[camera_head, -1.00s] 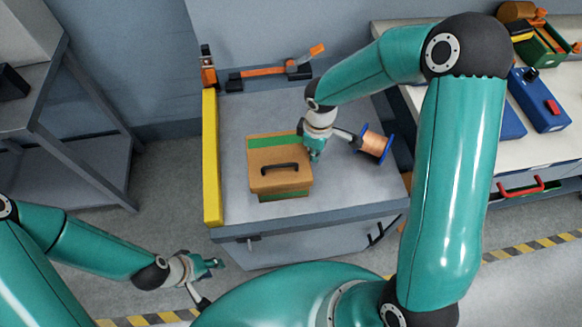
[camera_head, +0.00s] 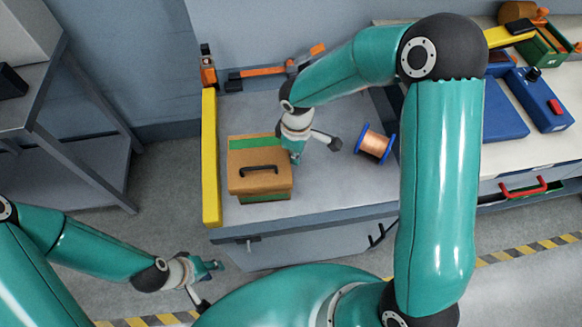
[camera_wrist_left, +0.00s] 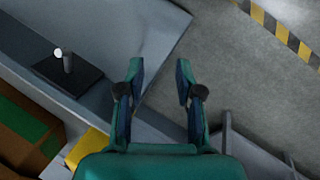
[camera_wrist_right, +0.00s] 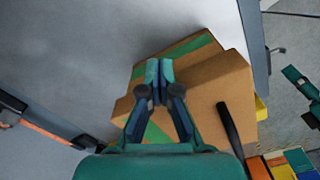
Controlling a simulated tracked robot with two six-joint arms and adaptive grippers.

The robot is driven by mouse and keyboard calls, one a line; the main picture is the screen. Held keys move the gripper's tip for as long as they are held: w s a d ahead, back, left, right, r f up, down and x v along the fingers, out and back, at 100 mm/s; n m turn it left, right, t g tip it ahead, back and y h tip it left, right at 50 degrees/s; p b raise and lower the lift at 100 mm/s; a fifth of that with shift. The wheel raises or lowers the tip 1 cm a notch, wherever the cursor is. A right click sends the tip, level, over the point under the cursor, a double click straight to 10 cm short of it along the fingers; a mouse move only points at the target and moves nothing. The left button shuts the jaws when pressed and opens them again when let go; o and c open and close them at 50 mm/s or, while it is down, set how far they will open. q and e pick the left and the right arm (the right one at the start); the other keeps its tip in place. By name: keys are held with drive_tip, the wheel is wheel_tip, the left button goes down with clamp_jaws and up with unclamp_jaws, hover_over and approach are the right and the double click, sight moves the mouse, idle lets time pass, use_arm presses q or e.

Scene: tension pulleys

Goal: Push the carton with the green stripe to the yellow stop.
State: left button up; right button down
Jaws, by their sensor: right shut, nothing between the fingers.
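The brown carton (camera_head: 262,180) has a green stripe and a black handle on top, and stands upright on the grey table. The yellow stop (camera_head: 211,170) is a long bar along the table's left edge. A narrow gap shows between it and the carton's left side. My right gripper (camera_head: 296,157) is shut and empty at the carton's right side, seemingly touching it. In the right wrist view its closed fingertips (camera_wrist_right: 160,70) overlap the carton (camera_wrist_right: 205,85), so exact contact is unclear. My left gripper (camera_head: 214,266) is open and empty, low in front of the table; its spread fingers show in the left wrist view (camera_wrist_left: 160,70).
An orange and black device (camera_head: 262,73) lies at the table's back. A bench with blue boxes (camera_head: 537,100) is at the right. The table's front right is clear.

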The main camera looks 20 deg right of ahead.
sight(277, 158)
drive_tip(key=shift+w+a+b, duration=0.1)
drive_tip(key=shift+w+a, duration=0.1)
drive_tip(key=shift+a, duration=0.55)
drive_tip(key=shift+w+a+b, duration=0.1)
drive_tip(key=shift+w+a, duration=0.1)
drive_tip(key=shift+a, duration=0.6)
drive_tip(key=shift+w+a+b, duration=0.1)
drive_tip(key=shift+w+a, duration=0.1)
drive_tip(key=shift+a, duration=0.55)
drive_tip(key=shift+s+d, duration=0.25)
drive_tip(key=shift+d, duration=0.85)
drive_tip(key=shift+r+p, duration=2.75)
drive_tip(key=shift+r, duration=1.25)
drive_tip(key=shift+s, duration=0.1)
